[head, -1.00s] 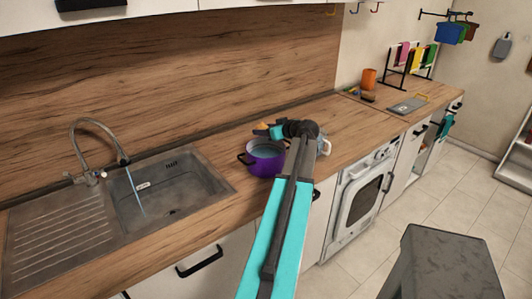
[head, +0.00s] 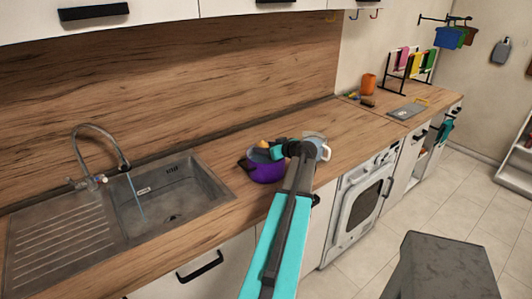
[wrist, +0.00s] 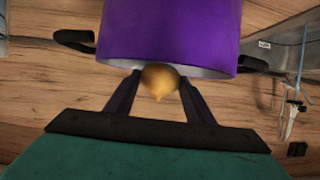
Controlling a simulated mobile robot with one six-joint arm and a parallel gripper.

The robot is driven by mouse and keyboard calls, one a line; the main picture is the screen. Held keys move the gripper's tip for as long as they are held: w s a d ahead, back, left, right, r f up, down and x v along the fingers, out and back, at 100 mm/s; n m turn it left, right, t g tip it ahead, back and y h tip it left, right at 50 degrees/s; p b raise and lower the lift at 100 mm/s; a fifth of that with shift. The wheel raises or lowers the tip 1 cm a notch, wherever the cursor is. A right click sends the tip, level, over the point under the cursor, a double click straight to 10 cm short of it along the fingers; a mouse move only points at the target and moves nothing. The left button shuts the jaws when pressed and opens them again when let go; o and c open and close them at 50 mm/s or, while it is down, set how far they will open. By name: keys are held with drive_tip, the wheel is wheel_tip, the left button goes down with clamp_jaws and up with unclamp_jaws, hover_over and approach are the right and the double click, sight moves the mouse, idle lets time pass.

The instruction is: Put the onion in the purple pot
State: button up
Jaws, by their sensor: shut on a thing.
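The yellow-brown onion (wrist: 159,82) is between the two fingers of my gripper (wrist: 160,84) in the wrist view. My gripper is shut on it. In the head view the onion (head: 263,144) shows as a small orange shape at the pot's far rim, beside the teal part of my gripper (head: 271,151). The purple pot (head: 266,173) stands on the wooden counter right of the sink, with dark side handles. In the wrist view the pot (wrist: 172,35) fills the upper middle, and the onion overlaps its pale rim. I cannot tell whether the onion is below rim height.
The sink (head: 165,195) with its curved tap lies left of the pot. A pale mug-like thing (head: 325,150) stands right of the pot, partly behind my arm. A rack (head: 408,70), an orange container (head: 368,84) and a grey board (head: 406,111) are further right.

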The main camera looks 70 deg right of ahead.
drive_tip(key=shift+f, duration=1.4)
drive_tip(key=shift+f+p, duration=0.6)
drive_tip(key=shift+p, duration=0.2)
drive_tip(key=o, duration=1.1)
drive_tip(key=shift+b, duration=0.3)
drive_tip(key=shift+s+d+r+b, duration=0.1)
drive_tip(key=shift+r+b, duration=0.25)
drive_tip(key=shift+b, duration=0.05)
drive_tip(key=b+v, duration=0.2)
drive_tip(key=v, duration=1)
drive_tip(key=shift+r, duration=0.3)
